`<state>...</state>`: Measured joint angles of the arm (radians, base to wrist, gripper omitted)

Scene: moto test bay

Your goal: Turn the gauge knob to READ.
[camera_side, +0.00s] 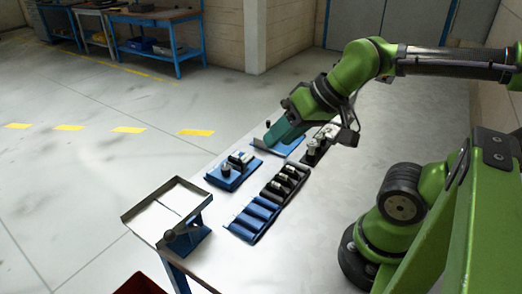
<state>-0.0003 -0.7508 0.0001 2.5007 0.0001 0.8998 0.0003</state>
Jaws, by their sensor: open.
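I cannot tell for sure which part is the gauge knob, and no READ mark is legible. A small round dark knob-like part (226,168) stands on a blue base (222,182) left of the table's middle. A dark fixture (312,157) with upright round parts stands at the right, partly behind my arm. My gripper (272,142) has teal fingers pointing down and left, above the far part of the table. It is open and appears empty. It is to the right of the blue base and apart from it. The gap between its fingers is hard to see.
A blue rack (242,231) with several slots, some holding dark cylinders, lies mid-table. A blue plate (292,151) is below my gripper. A raised tray (135,213) stands at the table's left end, with a red bin (139,284) below. The near tabletop (320,215) is clear.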

